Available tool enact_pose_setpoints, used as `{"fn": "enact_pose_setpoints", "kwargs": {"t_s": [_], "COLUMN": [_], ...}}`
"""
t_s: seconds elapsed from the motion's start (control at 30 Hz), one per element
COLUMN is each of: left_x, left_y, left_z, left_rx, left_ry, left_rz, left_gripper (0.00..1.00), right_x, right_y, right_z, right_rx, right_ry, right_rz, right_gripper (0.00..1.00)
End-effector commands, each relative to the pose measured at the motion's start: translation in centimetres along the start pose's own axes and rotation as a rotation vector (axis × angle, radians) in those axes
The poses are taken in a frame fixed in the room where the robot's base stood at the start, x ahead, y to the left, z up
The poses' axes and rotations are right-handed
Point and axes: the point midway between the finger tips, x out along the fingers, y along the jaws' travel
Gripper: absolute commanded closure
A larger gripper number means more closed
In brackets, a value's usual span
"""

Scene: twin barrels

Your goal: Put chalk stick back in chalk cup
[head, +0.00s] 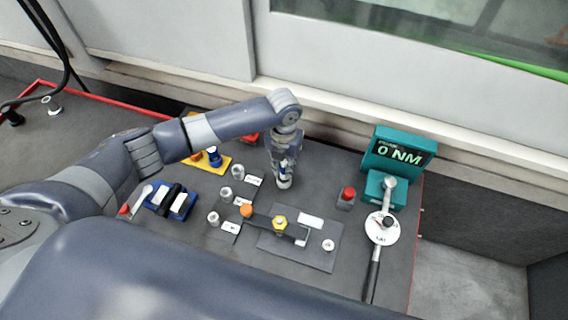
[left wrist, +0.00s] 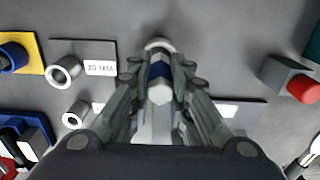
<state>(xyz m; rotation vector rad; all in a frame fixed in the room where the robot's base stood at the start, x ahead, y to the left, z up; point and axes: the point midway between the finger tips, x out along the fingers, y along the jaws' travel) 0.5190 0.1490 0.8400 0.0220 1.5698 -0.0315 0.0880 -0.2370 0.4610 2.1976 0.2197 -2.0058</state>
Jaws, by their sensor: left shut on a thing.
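My left gripper (head: 284,174) is shut on the chalk stick, pointing down over the table. The chalk stick (left wrist: 159,92) is white with a dark blue band and shows between the fingers in the left wrist view. A pale round rim (left wrist: 158,44), perhaps the chalk cup, shows just beyond the chalk's end. In the head view a small pale round piece (head: 284,184) shows right under the fingertips. I cannot tell whether the chalk is inside it or above it. My right gripper is not in view.
Several metal cylinders (head: 238,171) with white labels stand left of the gripper. A red-topped block (head: 347,196) and a teal torque display (head: 400,152) are to the right. A grey plate (head: 318,255) with a yellow nut lies in front. A blue holder (head: 170,200) is at left.

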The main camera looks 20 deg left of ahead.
Motion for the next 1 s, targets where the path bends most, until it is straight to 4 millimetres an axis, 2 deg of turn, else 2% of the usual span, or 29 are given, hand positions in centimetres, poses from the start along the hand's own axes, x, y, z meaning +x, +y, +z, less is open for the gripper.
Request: {"fn": "enact_pose_setpoints", "kwargs": {"t_s": [1.0], "left_x": [2.6], "left_y": [0.0], "left_z": [0.0], "left_rx": [0.001], "left_ry": [0.0], "left_rz": [0.0], "left_gripper": [1.0], "right_x": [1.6], "right_y": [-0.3], "right_z": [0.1], "right_rx": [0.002], "right_ry": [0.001], "right_rz": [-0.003], "right_gripper": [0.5]}}
